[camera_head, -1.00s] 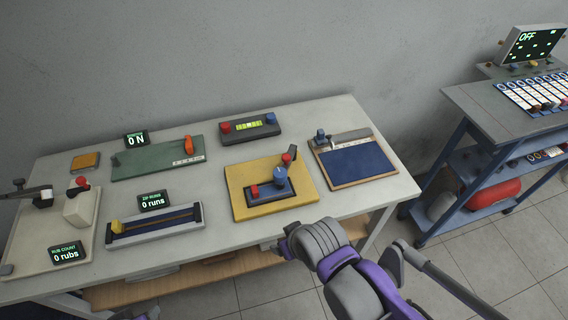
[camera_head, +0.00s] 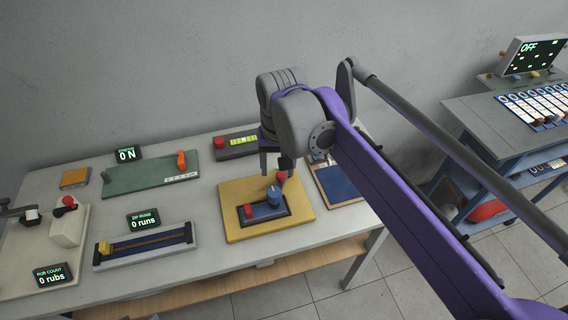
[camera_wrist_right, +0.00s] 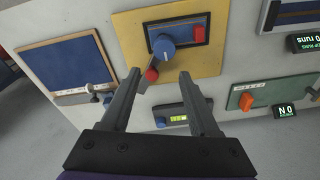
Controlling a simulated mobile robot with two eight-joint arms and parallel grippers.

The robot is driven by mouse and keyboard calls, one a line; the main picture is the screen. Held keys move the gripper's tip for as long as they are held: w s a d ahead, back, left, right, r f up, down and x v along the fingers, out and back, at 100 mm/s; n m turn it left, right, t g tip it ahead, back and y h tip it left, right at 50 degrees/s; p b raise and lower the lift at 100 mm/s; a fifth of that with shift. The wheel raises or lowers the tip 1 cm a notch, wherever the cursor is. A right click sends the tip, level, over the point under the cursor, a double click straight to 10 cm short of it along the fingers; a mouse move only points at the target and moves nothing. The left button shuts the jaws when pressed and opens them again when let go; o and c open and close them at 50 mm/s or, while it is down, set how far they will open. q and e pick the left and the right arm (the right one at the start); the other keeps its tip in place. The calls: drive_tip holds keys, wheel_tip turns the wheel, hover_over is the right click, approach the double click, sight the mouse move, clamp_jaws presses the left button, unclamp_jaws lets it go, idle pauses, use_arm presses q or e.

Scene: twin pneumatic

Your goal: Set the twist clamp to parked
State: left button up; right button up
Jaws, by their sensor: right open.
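What looks like the twist clamp, on a yellow plate (camera_head: 235,228), has a round blue knob (camera_head: 273,192), a dark base with a red block (camera_head: 249,211), and a red ball (camera_head: 281,175). In the right wrist view the blue knob (camera_wrist_right: 163,48) has a white mark, and a grey arm lies beside the red ball (camera_wrist_right: 152,75). My right gripper (camera_head: 276,164) is open and empty, above the plate's far side. In the right wrist view its fingertips (camera_wrist_right: 160,76) flank the red ball, apparently without touching it. No parked label is legible. My left gripper is out of view.
A dark unit with a red knob (camera_head: 220,143) stands behind the plate. A blue-faced board (camera_head: 340,182) lies to the right, partly hidden by my arm. A slider (camera_head: 145,246) and a green board (camera_head: 150,176) are to the left. A cart (camera_head: 490,140) stands at the far right.

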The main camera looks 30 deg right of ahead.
sight(281, 174)
drive_tip(key=w+d+r+m+g, duration=0.1)
drive_tip(key=w+d+r+m, duration=0.1)
drive_tip(key=w+d+r, duration=0.15)
drive_tip(key=f, duration=1)
drive_tip(key=shift+w+a+f+b, duration=0.15)
drive_tip(key=shift+a+f+b, duration=0.15)
drive_tip(key=shift+f+b, duration=0.1)
clamp_jaws()
idle(0.9)
